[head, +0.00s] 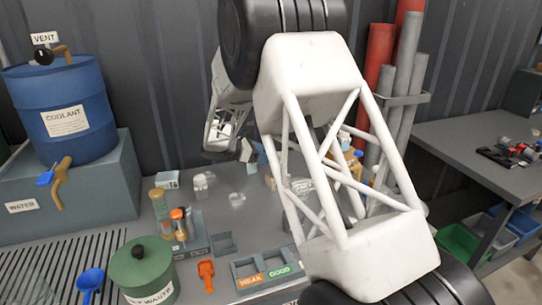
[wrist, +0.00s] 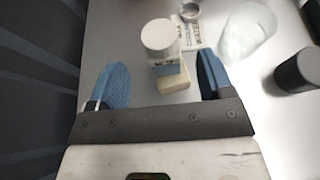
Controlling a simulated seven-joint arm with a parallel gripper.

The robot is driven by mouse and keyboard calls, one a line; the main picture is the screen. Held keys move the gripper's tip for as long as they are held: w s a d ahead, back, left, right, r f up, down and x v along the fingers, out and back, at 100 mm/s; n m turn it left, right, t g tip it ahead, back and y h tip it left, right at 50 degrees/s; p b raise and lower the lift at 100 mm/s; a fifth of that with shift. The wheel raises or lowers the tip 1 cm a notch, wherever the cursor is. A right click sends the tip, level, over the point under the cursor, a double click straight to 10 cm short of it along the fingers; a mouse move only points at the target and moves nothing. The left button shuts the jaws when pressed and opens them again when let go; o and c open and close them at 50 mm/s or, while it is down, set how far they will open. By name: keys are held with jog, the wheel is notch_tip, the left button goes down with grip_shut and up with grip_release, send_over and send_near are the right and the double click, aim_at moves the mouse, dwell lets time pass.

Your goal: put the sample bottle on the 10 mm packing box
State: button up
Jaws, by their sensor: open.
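In the wrist view my gripper (wrist: 160,66) is open, with its two blue pads apart. A white round-topped thing, probably the sample bottle (wrist: 159,35), shows between and just beyond the pads. A small pale box with a blue band (wrist: 170,76) shows right below it in the picture; I cannot tell whether they touch. No size is readable on this box. In the head view a small white bottle (head: 200,183) stands on the bench, and a white and teal box (head: 168,179) is to its left. My arm hides much of the bench middle and right.
In the wrist view a clear rounded thing (wrist: 246,32) and a dark cylinder (wrist: 298,70) are on the right. The head view shows a green waste can (head: 145,272), orange-topped bottles (head: 178,222), a sorting tray (head: 266,272) and a blue coolant drum (head: 62,105).

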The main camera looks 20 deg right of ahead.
jog(key=shift+v, duration=2.55)
jog(key=s+r+m+y, duration=0.3)
jog(key=s+r+m, duration=0.15)
jog(key=s, duration=0.75)
jog(key=s+r+m+y, duration=0.35)
jog(key=s+r, duration=0.25)
jog(key=s, duration=0.7)
jog(key=s+a+m+t+y, duration=0.1)
jog(key=s+m+y, duration=0.1)
jog(key=s, duration=0.7)
jog(key=s+a+m+y, duration=0.2)
jog(key=s+m, duration=0.2)
jog(key=s, duration=0.5)
jog(key=s+a+m+t+y, duration=0.1)
jog(key=s+a+m+y, duration=0.1)
jog(key=s, duration=0.7)
jog(key=shift+f+m+t+y, duration=0.3)
jog(key=shift+m+y, duration=0.15)
jog(key=shift+m, duration=0.65)
